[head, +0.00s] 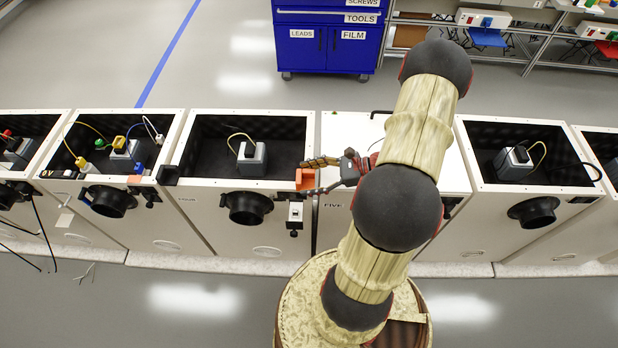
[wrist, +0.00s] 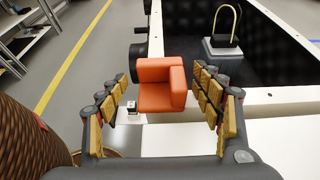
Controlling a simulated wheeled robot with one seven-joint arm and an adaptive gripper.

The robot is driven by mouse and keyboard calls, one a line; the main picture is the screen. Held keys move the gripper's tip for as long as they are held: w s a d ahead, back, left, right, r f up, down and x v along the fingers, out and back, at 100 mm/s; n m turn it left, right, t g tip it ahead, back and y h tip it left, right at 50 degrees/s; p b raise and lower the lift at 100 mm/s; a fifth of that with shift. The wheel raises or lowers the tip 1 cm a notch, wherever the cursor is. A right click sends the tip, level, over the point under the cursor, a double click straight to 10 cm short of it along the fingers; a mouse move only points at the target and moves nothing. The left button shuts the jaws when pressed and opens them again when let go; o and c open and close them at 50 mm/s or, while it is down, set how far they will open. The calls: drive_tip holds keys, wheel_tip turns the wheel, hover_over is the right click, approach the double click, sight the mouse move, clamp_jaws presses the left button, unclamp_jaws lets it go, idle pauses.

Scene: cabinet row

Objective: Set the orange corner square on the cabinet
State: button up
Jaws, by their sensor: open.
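The orange corner square (head: 305,178) is at the front right corner of the open-topped cabinet (head: 215,208), beside the closed cabinet marked FIVE. In the wrist view the orange corner square (wrist: 160,88) appears upright at the rim corner; whether it is fully seated is unclear. My gripper (head: 316,176) is open, with one finger on each side of the square. In the wrist view my gripper (wrist: 161,84) shows gaps between its padded fingers and the square.
A black corner piece (head: 168,175) is at the same cabinet's front left corner. A grey block with a yellow loop (head: 251,156) stands inside. A round black port (head: 248,207) and a small white box (head: 295,212) stick out from the front. Neighbouring cabinets stand close on both sides.

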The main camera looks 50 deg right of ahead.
drive_tip(key=v, duration=1.2)
drive_tip(key=shift+s+a, duration=0.1)
drive_tip(key=s+a+r+n+g+h, duration=0.1)
drive_tip(key=s+a+n+g+h, duration=0.1)
drive_tip(key=s+a+n+g, duration=0.45)
drive_tip(key=w+a+r+n+t+h, duration=0.1)
drive_tip(key=w+a+r+n+h, duration=0.2)
drive_tip(key=a+r+n, duration=0.7)
drive_tip(key=w+a+r+n+t+h, duration=0.1)
drive_tip(key=w+a+r+n+h, duration=0.3)
drive_tip(key=a+r+n, duration=0.7)
drive_tip(key=shift+w+a+r, duration=0.6)
drive_tip(key=shift+a+r, duration=1)
drive_tip(key=shift+r, duration=1.05)
